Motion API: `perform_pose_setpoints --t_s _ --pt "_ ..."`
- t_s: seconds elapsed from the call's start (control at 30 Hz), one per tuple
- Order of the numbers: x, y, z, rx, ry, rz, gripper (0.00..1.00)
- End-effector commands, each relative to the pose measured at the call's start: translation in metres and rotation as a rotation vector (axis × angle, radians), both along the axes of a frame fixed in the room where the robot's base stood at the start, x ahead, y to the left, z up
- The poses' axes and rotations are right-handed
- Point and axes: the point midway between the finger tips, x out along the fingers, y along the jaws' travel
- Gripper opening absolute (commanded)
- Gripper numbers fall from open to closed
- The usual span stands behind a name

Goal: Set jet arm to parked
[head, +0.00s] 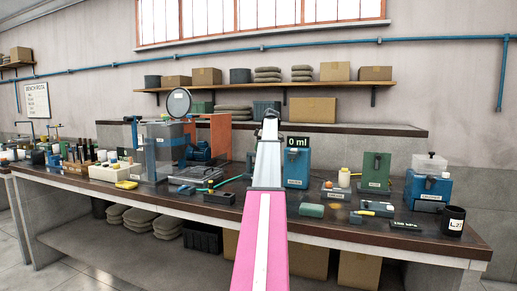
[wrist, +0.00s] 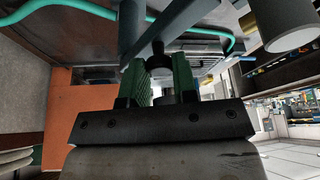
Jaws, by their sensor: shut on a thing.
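My arm reaches out over the bench in the head view, and its far end with my gripper (head: 270,118) hides what lies behind it. In the wrist view my gripper (wrist: 159,75) has its two green-padded fingers closed around a small black knob (wrist: 158,53). A dark grey bar (wrist: 178,25) runs slantwise just beyond the knob. The knob and bar appear to belong to the jet arm, but their joint is partly hidden. A teal hose (wrist: 226,42) curves beside them. The parked position cannot be made out.
An orange panel (head: 221,135) and a clear tank (head: 157,150) stand left of my arm. A blue unit with a "0 ml" display (head: 297,168) stands close on the right. A pale cylinder (wrist: 285,30) hangs near my gripper in the wrist view. Small items crowd the bench.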

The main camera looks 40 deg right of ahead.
Motion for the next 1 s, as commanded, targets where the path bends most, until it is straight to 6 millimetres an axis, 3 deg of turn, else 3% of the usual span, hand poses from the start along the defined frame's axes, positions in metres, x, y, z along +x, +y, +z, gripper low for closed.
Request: perform_pose_setpoints --t_s 0.03,0.07,0.13,0.63,1.0 --pt "0.0 -0.002 0.0 -0.003 -0.001 -0.001 0.0" --pt "0.0 -0.002 0.0 -0.003 -0.001 -0.001 0.3" --pt "0.0 -0.001 0.0 -0.002 -0.001 -0.002 0.52" --pt "-0.002 -0.004 0.01 -0.002 -0.002 -0.002 0.52" --pt "-0.017 -0.023 0.068 -0.002 -0.003 -0.002 0.52"
